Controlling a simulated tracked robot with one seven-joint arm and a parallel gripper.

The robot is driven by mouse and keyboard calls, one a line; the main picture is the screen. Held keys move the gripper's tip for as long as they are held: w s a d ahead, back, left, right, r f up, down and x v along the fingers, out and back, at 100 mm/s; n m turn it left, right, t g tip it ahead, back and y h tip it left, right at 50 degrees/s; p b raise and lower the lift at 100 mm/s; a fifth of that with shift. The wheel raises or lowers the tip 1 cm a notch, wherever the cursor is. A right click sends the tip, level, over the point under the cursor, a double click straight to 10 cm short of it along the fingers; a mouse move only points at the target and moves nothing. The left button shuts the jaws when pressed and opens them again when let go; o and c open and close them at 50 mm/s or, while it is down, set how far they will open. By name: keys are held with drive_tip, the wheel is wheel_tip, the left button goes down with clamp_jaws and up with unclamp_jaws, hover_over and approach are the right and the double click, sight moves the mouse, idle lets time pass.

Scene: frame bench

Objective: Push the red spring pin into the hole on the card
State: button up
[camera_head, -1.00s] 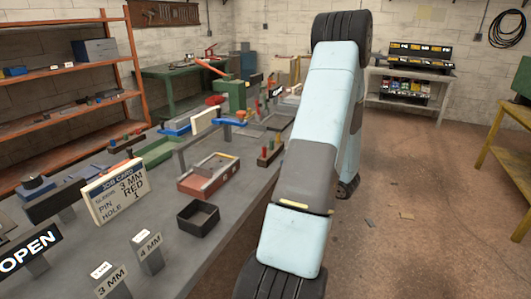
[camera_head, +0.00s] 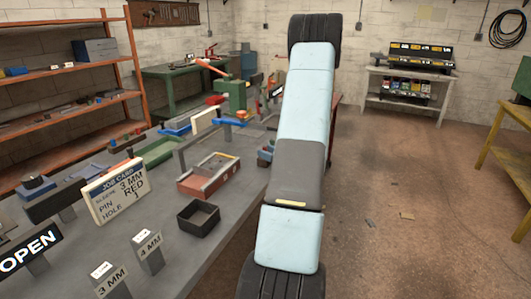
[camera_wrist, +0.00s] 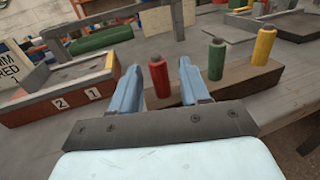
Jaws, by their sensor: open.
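The red spring pin (camera_wrist: 160,78) stands upright in a dark wooden rack (camera_wrist: 240,78), beside a green pin (camera_wrist: 216,58) and a yellow pin (camera_wrist: 264,45). My gripper (camera_wrist: 160,67) is open, its two blue fingers on either side of the red pin in the wrist view; I cannot tell whether they touch it. The job card (camera_head: 117,190) reads sleeve 3 MM, pin red, hole 1. A red fixture (camera_head: 190,186) stands in the middle of the bench; in the wrist view its front (camera_wrist: 32,108) bears labels 2 and 1. Its holes are not clear.
An empty dark square tray (camera_head: 198,218) sits in front of the fixture. Signs for 3 MM (camera_head: 110,282), 4 MM (camera_head: 148,250) and OPEN (camera_head: 30,252) stand at the near left. Open floor lies to the right.

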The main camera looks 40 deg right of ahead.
drive_tip(key=shift+w+a, duration=0.1)
drive_tip(key=shift+w, duration=0.95)
drive_tip(key=shift+c, duration=0.3)
clamp_jaws()
